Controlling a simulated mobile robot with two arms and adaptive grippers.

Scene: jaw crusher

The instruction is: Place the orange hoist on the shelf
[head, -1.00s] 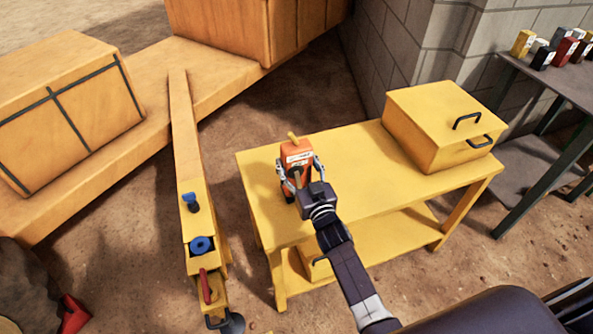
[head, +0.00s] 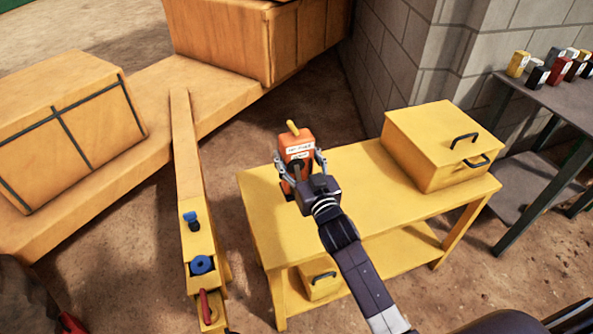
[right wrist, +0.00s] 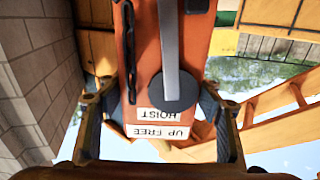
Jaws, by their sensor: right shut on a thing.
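The orange hoist (head: 296,143), with a yellow top and white labels, is held upright between the fingers of my right gripper (head: 300,160). In the head view it appears over the back left part of the yellow table, seemingly a little above the top; its base is partly hidden by the gripper. In the right wrist view, the hoist (right wrist: 143,60) shows upside down with a chain, a grey bar and the label "HOIST", and the gripper's fingers (right wrist: 165,110) are on both sides of it. A dark grey shelf unit (head: 553,95) stands at the right. My left gripper is not in view.
The yellow table (head: 345,190) has a yellow lidded box (head: 435,135) at its right end and another yellow box (head: 320,280) below. Several small coloured blocks (head: 555,63) stand on the shelf unit's top. A block wall (head: 450,60) rises behind; the tabletop's middle is clear.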

